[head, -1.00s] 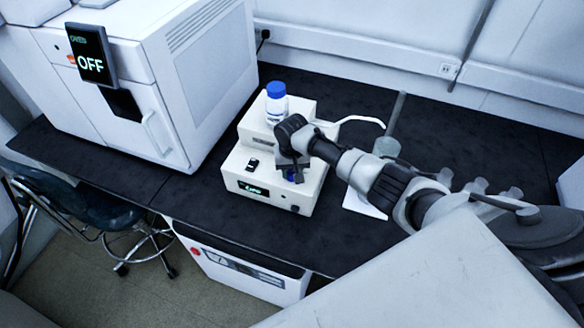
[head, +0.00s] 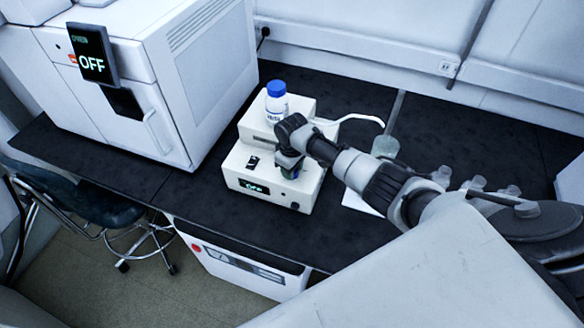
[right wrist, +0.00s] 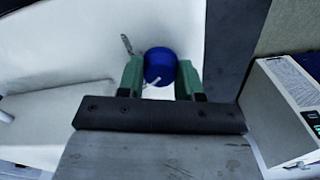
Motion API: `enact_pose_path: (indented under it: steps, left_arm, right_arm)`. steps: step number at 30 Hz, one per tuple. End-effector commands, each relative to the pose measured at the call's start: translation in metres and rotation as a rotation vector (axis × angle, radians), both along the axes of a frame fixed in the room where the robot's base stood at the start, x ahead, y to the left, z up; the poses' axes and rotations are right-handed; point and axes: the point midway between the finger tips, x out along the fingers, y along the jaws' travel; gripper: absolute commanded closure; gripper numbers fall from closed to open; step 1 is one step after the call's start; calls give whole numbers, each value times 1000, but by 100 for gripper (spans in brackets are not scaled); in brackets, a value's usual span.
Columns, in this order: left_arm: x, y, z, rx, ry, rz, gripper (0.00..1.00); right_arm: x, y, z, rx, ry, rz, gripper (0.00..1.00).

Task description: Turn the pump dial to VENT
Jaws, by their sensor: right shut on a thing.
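The white pump (head: 238,160) stands on the black bench with a small green-lit display (head: 254,187) on its front; I cannot read the display surely. The blue dial (right wrist: 160,62) sits on the pump's pale face in the right wrist view, with a white pointer mark at its lower left edge. My right gripper (right wrist: 160,72) has its green fingers on both sides of the dial and is shut on it. In the head view my right gripper (head: 289,166) covers most of the dial. The VENT label cannot be made out. My left gripper is not in view.
A bottle with a blue cap (head: 277,101) stands on top of the pump, close behind my right wrist. A large white instrument (head: 190,90) with a screen reading OFF (head: 92,55) is at the left. A glass vessel (head: 386,148) stands right of the pump.

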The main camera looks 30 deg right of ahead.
Motion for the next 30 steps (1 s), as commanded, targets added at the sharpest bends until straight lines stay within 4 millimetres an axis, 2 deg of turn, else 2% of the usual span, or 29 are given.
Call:
enact_pose_path:
  steps: [9, 23, 24, 29, 30]
  left_arm:
    - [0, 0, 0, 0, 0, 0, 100]
    - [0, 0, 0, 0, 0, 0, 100]
    - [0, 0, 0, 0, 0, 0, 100]
    - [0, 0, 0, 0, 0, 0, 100]
    - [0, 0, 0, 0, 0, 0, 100]
  right_arm:
    - [2, 0, 2, 1, -5, 96, 88]
    - [2, 0, 2, 2, -6, 111, 88]
    - [2, 0, 2, 2, -6, 111, 63]
    - [1, 0, 1, 1, -5, 110, 39]
    - [1, 0, 1, 1, -4, 110, 39]
